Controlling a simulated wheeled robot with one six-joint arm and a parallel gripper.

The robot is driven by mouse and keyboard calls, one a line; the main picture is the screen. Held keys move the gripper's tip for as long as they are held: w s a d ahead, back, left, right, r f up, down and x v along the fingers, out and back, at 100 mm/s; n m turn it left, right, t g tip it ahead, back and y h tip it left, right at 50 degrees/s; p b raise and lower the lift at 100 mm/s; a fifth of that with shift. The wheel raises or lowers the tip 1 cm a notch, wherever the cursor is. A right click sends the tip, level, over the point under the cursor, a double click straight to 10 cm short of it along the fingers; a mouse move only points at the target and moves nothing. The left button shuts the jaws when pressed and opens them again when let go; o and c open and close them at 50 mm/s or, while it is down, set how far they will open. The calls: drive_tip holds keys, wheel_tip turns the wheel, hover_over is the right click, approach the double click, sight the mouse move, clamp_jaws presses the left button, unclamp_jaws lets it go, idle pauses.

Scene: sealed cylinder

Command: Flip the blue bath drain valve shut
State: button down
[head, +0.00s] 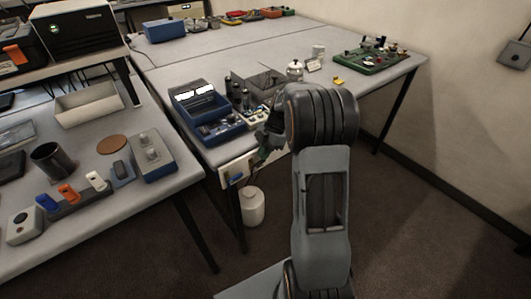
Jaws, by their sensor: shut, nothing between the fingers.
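A blue bath unit (210,122) with a raised panel behind it stands at the near left corner of the long grey table. A small pale plate (237,170) is on the table's front edge below it. It carries a small yellowish part and a blue part (225,181) that may be the drain valve; the handle's position is too small to tell. My gripper (262,157) is just right of this plate, pointing down and forward. It is shut and empty. My arm hides some of the table edge to its right. I cannot tell whether the gripper touches the plate.
A cluttered side table (85,222) is at left. The floor at right is clear.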

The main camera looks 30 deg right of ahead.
drive_tip(key=shift+s+a, duration=0.1)
drive_tip(key=shift+a, duration=0.5)
drive_tip(key=shift+r, duration=0.1)
drive_tip(key=shift+r, duration=0.35)
wheel_tip(320, 180, up, 4)
drive_tip(key=shift+p, duration=1.05)
drive_tip(key=d+v, duration=0.1)
drive_tip(key=v, duration=0.7)
drive_tip(key=shift+d, duration=0.35)
